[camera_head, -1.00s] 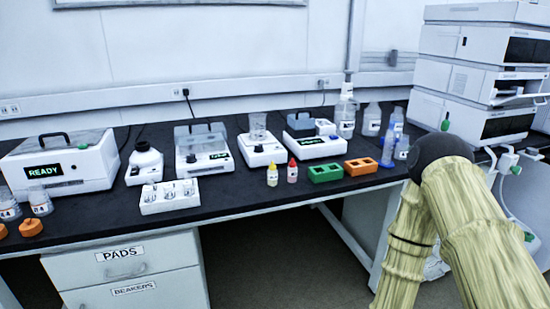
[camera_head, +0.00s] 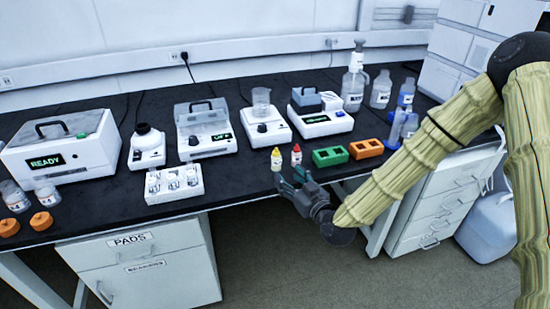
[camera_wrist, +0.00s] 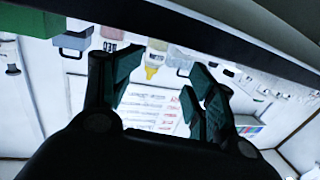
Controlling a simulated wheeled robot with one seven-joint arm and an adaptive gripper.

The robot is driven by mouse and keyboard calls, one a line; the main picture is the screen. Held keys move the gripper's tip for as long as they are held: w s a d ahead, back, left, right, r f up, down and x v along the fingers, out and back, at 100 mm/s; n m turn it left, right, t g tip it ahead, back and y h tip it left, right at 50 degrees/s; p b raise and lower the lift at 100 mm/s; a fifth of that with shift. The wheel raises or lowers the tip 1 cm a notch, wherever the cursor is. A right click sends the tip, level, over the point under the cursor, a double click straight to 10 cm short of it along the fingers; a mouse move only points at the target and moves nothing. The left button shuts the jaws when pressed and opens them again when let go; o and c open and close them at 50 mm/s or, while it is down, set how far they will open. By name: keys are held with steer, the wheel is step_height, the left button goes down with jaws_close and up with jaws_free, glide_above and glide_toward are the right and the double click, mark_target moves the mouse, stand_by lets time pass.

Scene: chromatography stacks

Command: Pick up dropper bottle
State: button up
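Two small dropper bottles stand upright near the front edge of the bench: one with a yellow cap (camera_head: 277,160) and one with a red cap (camera_head: 296,156) just right of it. My gripper (camera_head: 289,178) is just in front of and below them at the bench edge, fingers toward the bottles. Its fingers are spread with nothing between them in the wrist view (camera_wrist: 165,82). That view looks upside down; a pale bottle with a yellow end (camera_wrist: 152,70) shows beyond the gap between the fingers, apart from them.
A green rack (camera_head: 330,157) and an orange rack (camera_head: 366,149) lie right of the bottles. A white vial holder (camera_head: 174,185) stands to their left, instruments with displays (camera_head: 320,119) behind. The bench's front edge (camera_head: 235,196) is close to my gripper.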

mark_target(279, 163)
steer(key=x, duration=0.3)
steer(key=shift+w, duration=0.3)
steer(key=shift+p+x, duration=0.35)
steer(key=shift+x, duration=2.9)
steer(key=shift+w+d+r, duration=0.1)
steer(key=shift+d, duration=0.05)
steer(key=shift+c, duration=0.3)
steer(key=c, duration=0.6)
